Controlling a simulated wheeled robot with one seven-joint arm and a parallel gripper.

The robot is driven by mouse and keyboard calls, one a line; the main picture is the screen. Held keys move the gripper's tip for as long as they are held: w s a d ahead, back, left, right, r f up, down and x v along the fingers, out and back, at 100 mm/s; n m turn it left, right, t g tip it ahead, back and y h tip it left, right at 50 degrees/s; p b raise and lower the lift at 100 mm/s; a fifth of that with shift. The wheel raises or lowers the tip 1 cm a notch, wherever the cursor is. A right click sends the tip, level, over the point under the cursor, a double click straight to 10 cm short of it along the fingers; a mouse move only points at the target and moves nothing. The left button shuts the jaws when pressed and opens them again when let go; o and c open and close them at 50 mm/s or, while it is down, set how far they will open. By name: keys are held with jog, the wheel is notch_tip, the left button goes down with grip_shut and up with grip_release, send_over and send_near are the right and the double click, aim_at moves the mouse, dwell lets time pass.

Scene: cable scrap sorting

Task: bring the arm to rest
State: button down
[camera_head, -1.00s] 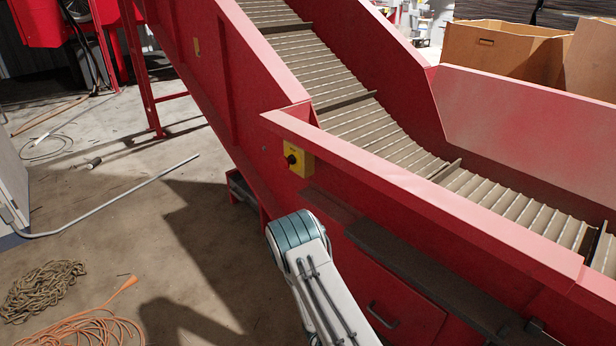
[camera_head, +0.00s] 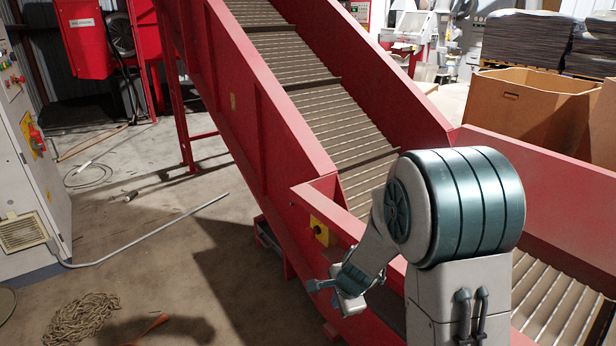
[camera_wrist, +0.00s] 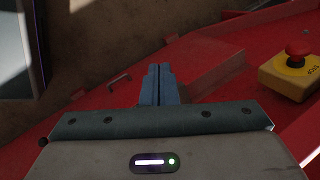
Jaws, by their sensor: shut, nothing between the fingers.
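My arm is raised in front of the red conveyor (camera_head: 285,150), with its large grey and teal joint at the right in the head view. My gripper (camera_head: 313,286) hangs below and left of that joint, beside the conveyor's near side. It points left and looks empty. In the wrist view my gripper (camera_wrist: 159,72) has its two blue-grey fingers together, with nothing between them. Red conveyor panels lie beyond the fingers.
A yellow switch box (camera_head: 321,231) sits on the conveyor side just above my gripper. The wrist view shows a yellow box with a red button (camera_wrist: 298,52) at right. A grey cabinet (camera_head: 35,170) stands left. Open floor holds a bent pipe (camera_head: 150,237) and a chain (camera_head: 82,318).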

jog(key=s+d+r+n+p, duration=0.1)
jog(key=s+r+n+p, duration=0.35)
jog(key=r, duration=0.65)
jog(key=s+d+r+n+p, duration=0.1)
jog(key=s+r+n+p, duration=0.3)
jog(key=r, duration=0.6)
jog(key=s+d+r+n+h+p, duration=0.1)
jog(key=s+d+r+n+p, duration=0.1)
jog(key=s+r, duration=0.4)
jog(key=s+d+r+n+g+h+p, duration=0.1)
jog(key=s+d+r+n+p, duration=0.2)
jog(key=s+r, duration=0.3)
jog(key=shift+s+d+r+n+p, duration=0.3)
jog(key=shift+s+d+n+p, duration=0.1)
jog(key=shift+p, duration=0.35)
